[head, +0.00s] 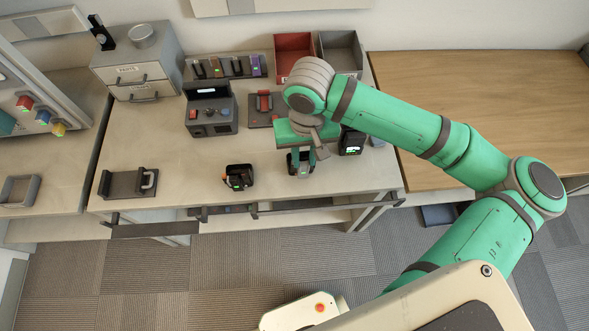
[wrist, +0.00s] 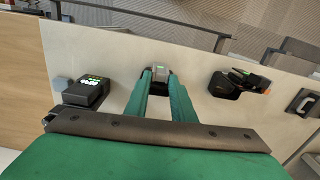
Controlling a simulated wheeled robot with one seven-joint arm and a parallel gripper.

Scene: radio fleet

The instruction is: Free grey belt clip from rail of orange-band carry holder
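My gripper (head: 302,158) points down over a dark carry holder (head: 300,169) near the table's front edge. In the wrist view, my two green fingers (wrist: 160,74) stand apart, with a grey piece (wrist: 160,70) between or just beyond their tips. I cannot tell whether they touch it. The fingers hide most of this holder, and no grey clip or rail can be made out clearly. A second black holder (head: 239,177) stands to the left with a lit green display. In the wrist view, this second holder (wrist: 228,84) shows an orange patch at one side.
A black device with a lit display (head: 351,142) stands right of my gripper. A dark open cradle (head: 128,183) lies at the left. A dark console (head: 211,110), a red bin (head: 294,54) and a grey bin (head: 341,53) stand behind. The middle left of the table is clear.

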